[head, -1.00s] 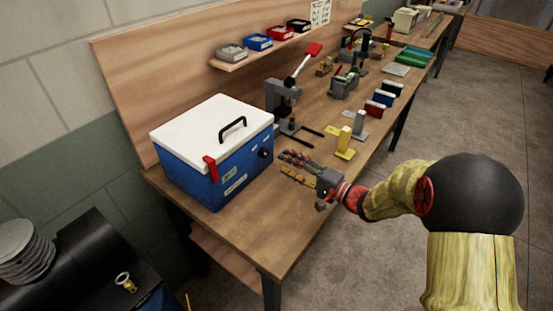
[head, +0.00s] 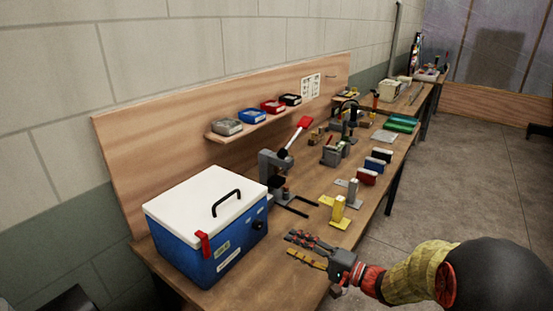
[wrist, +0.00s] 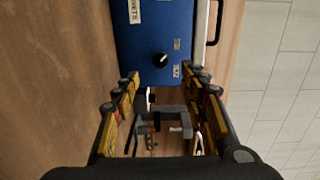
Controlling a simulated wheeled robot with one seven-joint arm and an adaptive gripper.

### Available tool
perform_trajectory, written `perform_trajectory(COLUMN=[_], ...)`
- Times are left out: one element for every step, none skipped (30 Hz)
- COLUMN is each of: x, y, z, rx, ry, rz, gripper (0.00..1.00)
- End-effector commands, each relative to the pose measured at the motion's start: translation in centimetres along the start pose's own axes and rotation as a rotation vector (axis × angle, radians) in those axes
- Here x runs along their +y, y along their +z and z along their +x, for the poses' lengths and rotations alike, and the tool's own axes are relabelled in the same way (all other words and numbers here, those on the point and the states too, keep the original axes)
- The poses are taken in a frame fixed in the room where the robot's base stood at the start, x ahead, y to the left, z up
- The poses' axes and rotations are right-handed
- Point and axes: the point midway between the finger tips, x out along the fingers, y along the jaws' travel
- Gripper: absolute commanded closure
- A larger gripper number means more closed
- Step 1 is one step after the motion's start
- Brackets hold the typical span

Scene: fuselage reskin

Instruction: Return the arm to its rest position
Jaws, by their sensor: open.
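My arm (head: 410,275) reaches in from the lower right in the head view. My gripper (head: 308,249) is open and empty over the front part of the wooden workbench, to the right of the blue box. In the wrist view my gripper (wrist: 165,85) shows its two fingers spread wide apart, with nothing held between them. The blue box (wrist: 160,35) with its black knob lies ahead of the fingers there. I cannot tell the exact height of the fingers above the bench.
The blue box with a white lid (head: 205,205) stands at the bench's near end. A press with a red handle (head: 275,170), yellow (head: 340,212) and grey stands and several coloured blocks stand farther along the workbench (head: 180,285). The floor (head: 450,170) at right is clear.

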Motion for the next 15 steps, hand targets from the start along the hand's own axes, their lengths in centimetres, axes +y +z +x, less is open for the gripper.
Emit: perform_trajectory(x=[-1.1, -1.6, -2.4, -2.9, -3.5, -4.2, -4.7, -5.0, -5.3, -5.5, -5.7, -5.8, -5.9, -5.9, -6.0], y=[1.1, 2.0, 3.6, 5.0, 6.5, 8.5, 10.0, 11.5, 13.3, 14.6, 15.7, 17.1, 17.9, 18.7, 19.6], z=[0.2, 0.2, 0.3, 0.2, 0.1, -0.3, -0.7, -1.2, -2.1, -2.9, -3.7, -4.9, -5.8, -6.9, -8.3], rx=[-0.034, -0.062, -0.106, -0.144, -0.184, -0.236, -0.274, -0.309, -0.351, -0.377, -0.4, -0.426, -0.439, -0.452, -0.461], ry=[0.016, 0.033, 0.064, 0.094, 0.127, 0.18, 0.223, 0.269, 0.333, 0.381, 0.43, 0.496, 0.547, 0.598, 0.666], rz=[-0.012, -0.014, -0.022, -0.028, -0.038, -0.052, -0.065, -0.079, -0.099, -0.117, -0.137, -0.166, -0.189, -0.214, -0.251], gripper=[0.57, 0.57, 0.57, 0.57, 0.57, 0.57, 0.57, 0.57, 0.57, 0.57, 0.57, 0.57, 0.57, 0.57, 0.57])
